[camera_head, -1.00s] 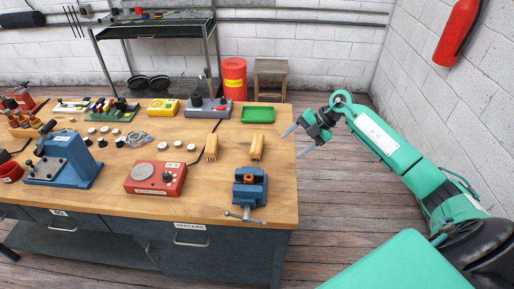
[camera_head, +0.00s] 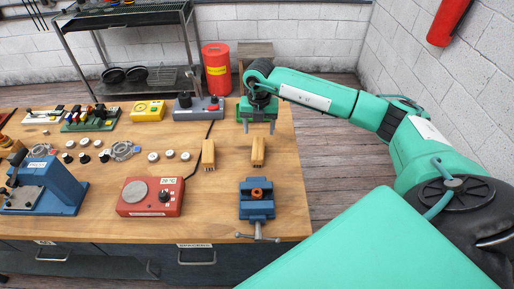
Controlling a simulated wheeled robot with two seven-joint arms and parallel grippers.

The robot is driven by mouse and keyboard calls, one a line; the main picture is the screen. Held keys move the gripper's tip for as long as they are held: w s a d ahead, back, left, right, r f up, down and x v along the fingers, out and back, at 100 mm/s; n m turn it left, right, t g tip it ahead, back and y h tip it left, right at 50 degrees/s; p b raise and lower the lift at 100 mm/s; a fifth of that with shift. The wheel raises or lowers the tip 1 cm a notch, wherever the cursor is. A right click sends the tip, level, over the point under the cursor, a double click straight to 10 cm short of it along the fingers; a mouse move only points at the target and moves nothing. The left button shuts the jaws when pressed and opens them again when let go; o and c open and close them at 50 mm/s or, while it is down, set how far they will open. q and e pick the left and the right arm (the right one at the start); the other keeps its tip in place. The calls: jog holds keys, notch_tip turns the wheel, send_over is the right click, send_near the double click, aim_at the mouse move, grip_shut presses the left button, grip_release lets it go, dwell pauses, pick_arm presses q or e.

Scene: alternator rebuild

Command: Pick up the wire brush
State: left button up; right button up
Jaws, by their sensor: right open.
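Two tan, wood-coloured brush-like blocks lie on the workbench: a left one (camera_head: 208,154) and a right one (camera_head: 257,151). Both have small dark bristle-like ends toward the front. I cannot tell which is the wire brush. My right gripper (camera_head: 258,128) hangs over the bench with its fingers pointing down, just behind the right block in the picture. Its two fingers are apart with nothing between them. It does not appear to touch the block. My left gripper is out of view.
A blue vise (camera_head: 257,207) stands in front of the right block, and a red hotplate-like box (camera_head: 150,198) stands left of it. Several small round parts lie left of the blocks. A red bin (camera_head: 216,70) stands behind the bench.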

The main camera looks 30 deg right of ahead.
aim_at(258, 147)
notch_tip(258, 147, down, 3)
jog(key=shift+w+f+p, duration=0.15)
jog(key=shift+p, duration=0.25)
notch_tip(258, 147, down, 2)
jog(key=shift+f+p, duration=0.25)
jog(key=shift+p, duration=0.45)
notch_tip(258, 147, down, 3)
jog(key=shift+a+f+p, duration=0.1)
jog(key=shift+f+p, duration=0.05)
jog(key=shift+p, duration=0.75)
jog(key=shift+f, duration=0.5)
jog(key=c, duration=1.1)
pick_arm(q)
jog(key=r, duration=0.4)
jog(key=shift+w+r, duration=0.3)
pick_arm(e)
jog(key=shift+r, duration=0.1)
